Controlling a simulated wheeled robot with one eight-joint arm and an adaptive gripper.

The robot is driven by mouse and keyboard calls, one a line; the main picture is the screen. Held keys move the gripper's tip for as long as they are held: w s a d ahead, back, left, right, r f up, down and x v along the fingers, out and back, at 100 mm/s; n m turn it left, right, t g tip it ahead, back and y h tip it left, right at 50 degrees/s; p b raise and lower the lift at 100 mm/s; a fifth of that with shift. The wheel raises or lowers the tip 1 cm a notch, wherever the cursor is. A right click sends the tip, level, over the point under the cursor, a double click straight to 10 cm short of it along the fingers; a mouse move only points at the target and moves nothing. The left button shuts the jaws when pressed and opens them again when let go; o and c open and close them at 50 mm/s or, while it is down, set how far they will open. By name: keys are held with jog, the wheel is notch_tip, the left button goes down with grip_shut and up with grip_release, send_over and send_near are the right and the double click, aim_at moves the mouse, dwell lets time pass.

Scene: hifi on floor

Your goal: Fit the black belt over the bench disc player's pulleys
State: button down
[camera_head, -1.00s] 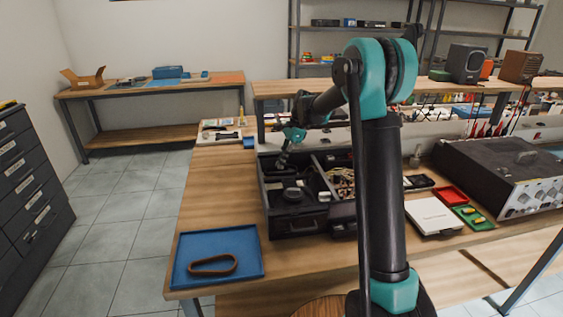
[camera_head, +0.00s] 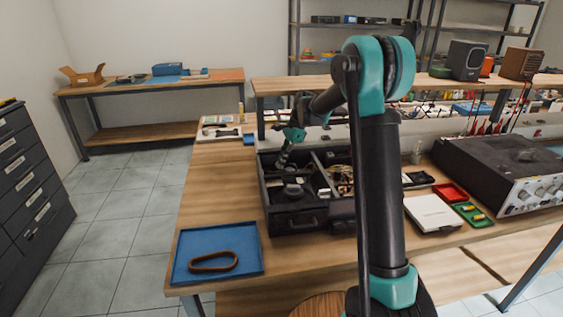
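The open dark disc player (camera_head: 301,222) sits on the wooden bench, left of my upright arm link. Round dark parts (camera_head: 293,191) show in its left bay, but I cannot make out each pulley. My gripper (camera_head: 282,164) points down over the back left of that bay. Its fingers are small and dark against the dark interior, so I cannot tell whether they are open or shut. I cannot pick out the black belt clearly; dark shapes lie around the fingertips. A brown belt (camera_head: 213,267) lies in a loop in the blue tray (camera_head: 246,235) at the front left.
A white box (camera_head: 432,212), a red tray (camera_head: 451,193) and a green tray (camera_head: 473,214) lie to the right, beside a large amplifier (camera_head: 503,165). A raised shelf (camera_head: 285,87) runs behind the player. Bare bench lies between the player and the blue tray.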

jog(key=c, duration=1.6)
grip_release()
jog(key=shift+c, duration=0.2)
jog(key=v, duration=0.7)
jog(key=shift+r, duration=0.25)
notch_tip(320, 180, up, 7)
